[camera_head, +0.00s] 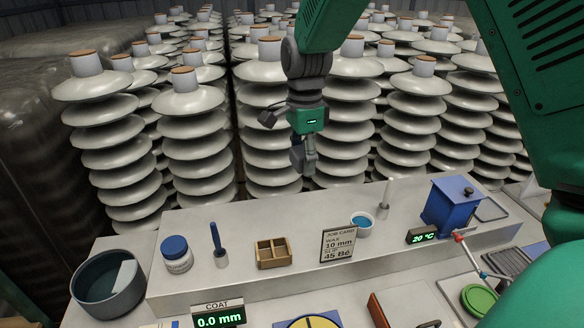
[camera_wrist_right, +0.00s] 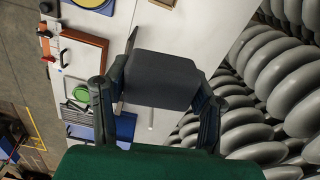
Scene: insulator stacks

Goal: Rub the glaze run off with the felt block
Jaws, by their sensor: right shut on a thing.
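My right gripper (camera_head: 303,160) hangs in front of the insulator stacks, above the back of the bench. In the right wrist view my right gripper (camera_wrist_right: 155,108) is shut on a dark grey block (camera_wrist_right: 162,80), which looks like the felt block. In the head view I cannot tell the block apart from the fingers. Pale glazed insulator stacks (camera_head: 196,130) stand upright in rows behind the bench, and some also show in the right wrist view (camera_wrist_right: 285,85). I cannot make out a glaze run on them. My left gripper is not in view.
The bench's raised shelf (camera_head: 205,284) holds a blue-lidded jar (camera_head: 177,262), a wooden divided box (camera_head: 273,261), a job card (camera_head: 338,245), a small cup (camera_head: 359,229) and a blue box (camera_head: 452,206). A grey tub (camera_head: 88,296) stands at the left. A display (camera_head: 219,318) reads 0.0 mm.

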